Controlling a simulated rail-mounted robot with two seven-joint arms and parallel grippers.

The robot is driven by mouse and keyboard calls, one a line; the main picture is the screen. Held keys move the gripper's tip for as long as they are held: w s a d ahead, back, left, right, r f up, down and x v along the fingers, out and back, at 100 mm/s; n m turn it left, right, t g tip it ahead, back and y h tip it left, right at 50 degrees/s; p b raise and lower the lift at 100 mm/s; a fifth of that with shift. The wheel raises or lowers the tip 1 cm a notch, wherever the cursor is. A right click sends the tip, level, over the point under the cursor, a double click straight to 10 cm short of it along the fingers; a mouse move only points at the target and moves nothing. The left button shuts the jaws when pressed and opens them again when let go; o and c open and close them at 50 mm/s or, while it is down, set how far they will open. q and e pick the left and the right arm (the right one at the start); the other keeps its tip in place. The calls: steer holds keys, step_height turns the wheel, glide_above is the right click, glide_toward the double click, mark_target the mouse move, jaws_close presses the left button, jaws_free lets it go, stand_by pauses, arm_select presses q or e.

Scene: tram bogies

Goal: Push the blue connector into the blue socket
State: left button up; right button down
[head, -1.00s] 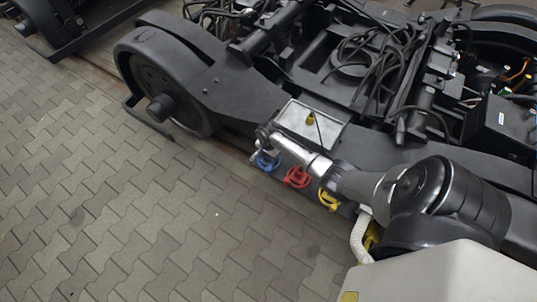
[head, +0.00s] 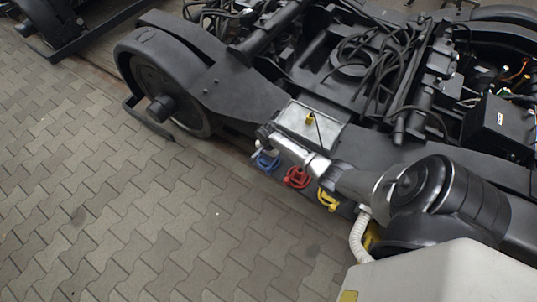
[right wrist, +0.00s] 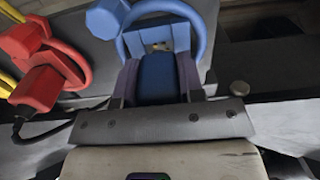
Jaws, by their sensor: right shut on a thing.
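The blue socket (head: 266,162) is on the side of the bogie, left of the red and yellow ones. In the right wrist view it shows as a blue housing with a round loop (right wrist: 203,38) and an open cap (right wrist: 107,18) at upper left. My right gripper (head: 262,148) is at this socket. In the right wrist view my right gripper (right wrist: 155,82) is shut on the blue connector (right wrist: 157,76), one finger on each side. The connector's front is at the socket mouth, in line with it; how deep it sits I cannot tell. My left gripper is not in view.
A red socket (head: 296,177) and a yellow socket (head: 328,200) sit to the right on the same side panel. A metal tray (head: 289,110) above them holds a yellow connector (head: 309,119). The paved floor (head: 120,220) in front of the bogie is clear.

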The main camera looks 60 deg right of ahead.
steer(key=shift+f+b, duration=0.35)
steer(key=shift+f, duration=0.2)
steer(key=c, duration=1.2)
jaws_free()
steer(key=o, duration=0.5)
steer(key=shift+o, duration=0.2)
step_height(320, 180, up, 12)
steer(key=p, duration=0.6)
steer(key=shift+r, duration=0.25)
steer(key=shift+r+p, duration=0.4)
steer(key=shift+r, duration=0.2)
